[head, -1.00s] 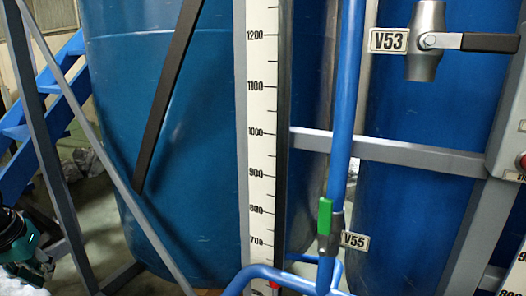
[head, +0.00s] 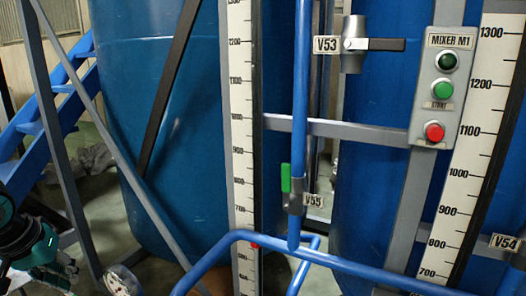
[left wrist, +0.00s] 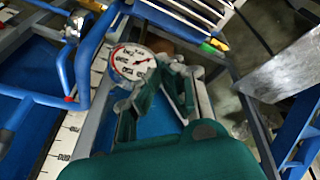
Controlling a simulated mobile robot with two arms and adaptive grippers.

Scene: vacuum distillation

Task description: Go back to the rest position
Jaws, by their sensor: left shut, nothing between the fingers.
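My left gripper (head: 68,268), green and dark, shows at the lower left edge of the head view. In the left wrist view its green fingers (left wrist: 158,88) reach past the green gripper body, with nothing held between them. It is shut and empty. A round white pressure gauge (left wrist: 132,62) with a red needle shows just beyond the fingers in the left wrist view, and at the bottom left of the head view (head: 122,280). I cannot tell whether the fingers touch it. My right gripper is not in view.
Blue tanks (head: 185,150) stand behind a grey frame with blue pipes (head: 300,90). Valve V53 (head: 354,45), green-handled valve V55 (head: 294,190) and the MIXER M1 panel (head: 440,95) are in front. Blue stairs (head: 40,125) stand at the left.

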